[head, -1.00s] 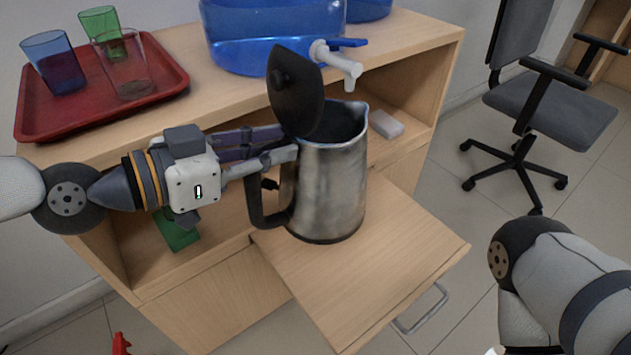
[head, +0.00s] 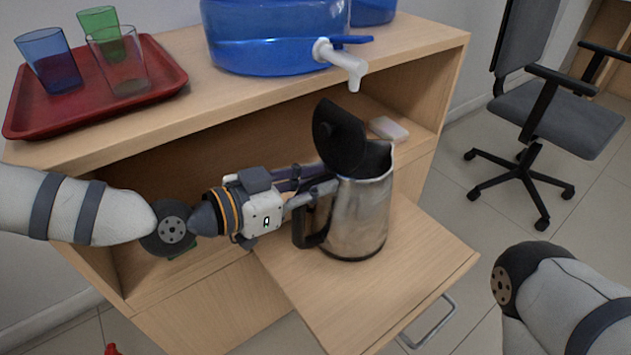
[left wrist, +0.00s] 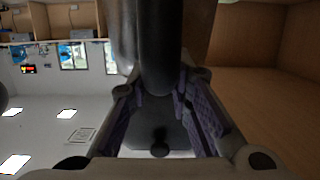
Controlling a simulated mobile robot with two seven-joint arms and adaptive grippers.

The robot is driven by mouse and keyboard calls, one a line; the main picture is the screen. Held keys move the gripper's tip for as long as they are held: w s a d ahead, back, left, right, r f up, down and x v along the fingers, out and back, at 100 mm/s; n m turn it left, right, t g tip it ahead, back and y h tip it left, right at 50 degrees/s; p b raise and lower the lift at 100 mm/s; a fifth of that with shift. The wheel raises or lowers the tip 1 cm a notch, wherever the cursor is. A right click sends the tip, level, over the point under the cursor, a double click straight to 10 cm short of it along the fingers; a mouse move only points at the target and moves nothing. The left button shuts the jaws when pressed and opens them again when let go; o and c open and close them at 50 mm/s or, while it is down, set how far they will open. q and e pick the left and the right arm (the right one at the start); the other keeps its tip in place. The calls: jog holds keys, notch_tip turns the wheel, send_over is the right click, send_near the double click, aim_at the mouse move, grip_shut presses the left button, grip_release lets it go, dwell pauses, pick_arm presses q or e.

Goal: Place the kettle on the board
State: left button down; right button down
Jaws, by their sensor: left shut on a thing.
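The steel kettle (head: 361,215) has a black handle (head: 309,228) on its left side and its black lid (head: 338,137) is raised. It stands upright over the pull-out wooden board (head: 400,275). Its base appears to be at the board's surface, but I cannot tell whether it fully rests there. My left gripper (head: 322,188) comes from the left and is shut on the handle near its top. The left wrist view shows the dark handle (left wrist: 157,55) between the fingers (left wrist: 161,95). My right arm is at the lower right; its gripper is out of frame.
A blue water dispenser (head: 265,40) with a white tap (head: 345,62) stands on the counter above and behind the kettle. A red tray (head: 150,88) holds several cups. A small white block (head: 388,128) lies on the shelf behind. The board's front right part is bare.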

pick_arm(q)
jog(key=shift+r, duration=0.25)
jog(key=shift+f, duration=0.4)
jog(key=shift+f+b, duration=0.25)
jog(key=shift+b, duration=0.15)
jog(key=c, duration=1.7)
grip_release()
jog(key=shift+f, duration=0.15)
jog(key=shift+o, duration=1.2)
